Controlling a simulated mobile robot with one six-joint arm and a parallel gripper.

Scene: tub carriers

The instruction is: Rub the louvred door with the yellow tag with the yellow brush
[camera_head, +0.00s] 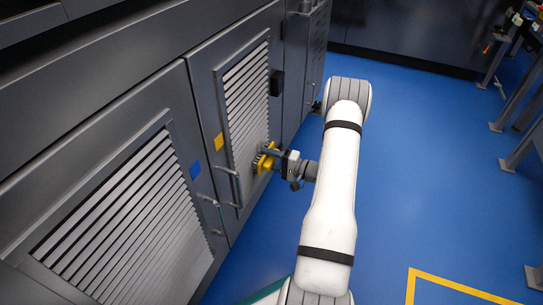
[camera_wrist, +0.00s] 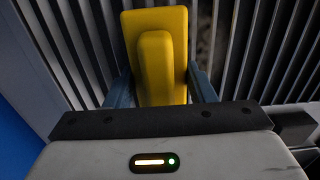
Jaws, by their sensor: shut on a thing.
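The louvred door with the yellow tag (camera_head: 232,92) is the farther of two louvred doors in the head view. Its yellow tag (camera_head: 219,141) is on the frame left of the slats. My gripper (camera_head: 273,160) is shut on the yellow brush (camera_head: 263,164), which is at the lower right part of this door's slats. In the wrist view the yellow brush (camera_wrist: 158,55) stands between my two fingers, with the slats close behind it. Its bristle side is mostly hidden there, so I cannot tell how firmly it touches the slats.
A nearer louvred door (camera_head: 140,225) carries a blue tag (camera_head: 195,170). Door handles (camera_head: 232,187) stick out below the yellow tag. A black box (camera_head: 277,83) projects right of the slats. The blue floor (camera_head: 420,150) is clear to the right, with metal stands (camera_head: 515,150) beyond.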

